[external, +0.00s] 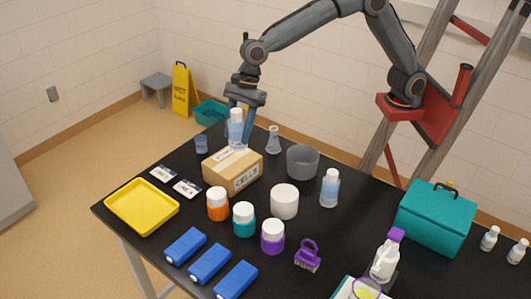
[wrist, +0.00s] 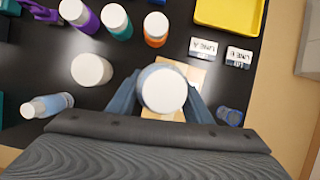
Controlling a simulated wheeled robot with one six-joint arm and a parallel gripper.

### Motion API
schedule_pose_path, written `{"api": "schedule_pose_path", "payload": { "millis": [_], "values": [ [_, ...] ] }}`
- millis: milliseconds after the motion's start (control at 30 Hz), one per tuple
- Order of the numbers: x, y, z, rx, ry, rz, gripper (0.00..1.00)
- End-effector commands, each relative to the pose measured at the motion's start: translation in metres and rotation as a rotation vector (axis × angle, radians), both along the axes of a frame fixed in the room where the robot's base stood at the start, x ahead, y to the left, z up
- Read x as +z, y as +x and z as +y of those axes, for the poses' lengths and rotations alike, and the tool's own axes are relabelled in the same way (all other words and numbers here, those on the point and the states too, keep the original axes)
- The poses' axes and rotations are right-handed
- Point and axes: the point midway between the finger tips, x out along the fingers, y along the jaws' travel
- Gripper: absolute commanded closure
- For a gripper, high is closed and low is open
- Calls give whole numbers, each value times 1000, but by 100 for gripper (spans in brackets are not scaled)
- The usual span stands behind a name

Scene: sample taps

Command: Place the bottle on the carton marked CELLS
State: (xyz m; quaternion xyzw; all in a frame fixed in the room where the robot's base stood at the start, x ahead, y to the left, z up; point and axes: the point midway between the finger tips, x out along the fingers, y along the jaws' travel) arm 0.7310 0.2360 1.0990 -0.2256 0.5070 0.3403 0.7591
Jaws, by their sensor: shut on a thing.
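The bottle (external: 236,132) is clear light blue with a white cap and stands upright between the fingers of my gripper (external: 237,125). In the wrist view its white cap (wrist: 163,91) faces the camera, with a blue finger on each side. My gripper is shut on it. The carton marked CELLS (external: 232,170) is a brown box on the black table. The bottle is at the carton's back part; whether its base touches the top cannot be told. In the wrist view the carton (wrist: 190,73) is partly hidden beneath the bottle.
A second similar bottle (external: 330,188) stands to the right. A flask (external: 273,140), a grey bowl (external: 303,161), a blue cup (external: 201,145) and a white tub (external: 284,201) surround the carton. Lidded jars (external: 218,204) stand in front. A yellow tray (external: 142,207) lies at left.

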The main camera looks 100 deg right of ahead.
Motion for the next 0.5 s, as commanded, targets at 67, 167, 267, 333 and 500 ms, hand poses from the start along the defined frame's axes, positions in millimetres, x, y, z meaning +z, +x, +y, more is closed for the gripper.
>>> {"api": "schedule_pose_path", "payload": {
  "millis": [67,167,267,333,500],
  "values": [
    [5,12,-22,-27,-1,-2,83],
    [8,19,-39,-46,-2,-2,83],
    [7,22,-47,-55,-2,-1,83],
    [-2,23,-49,-56,-3,3,83],
    [-32,22,-49,-56,-3,3,83]
  ]
}}
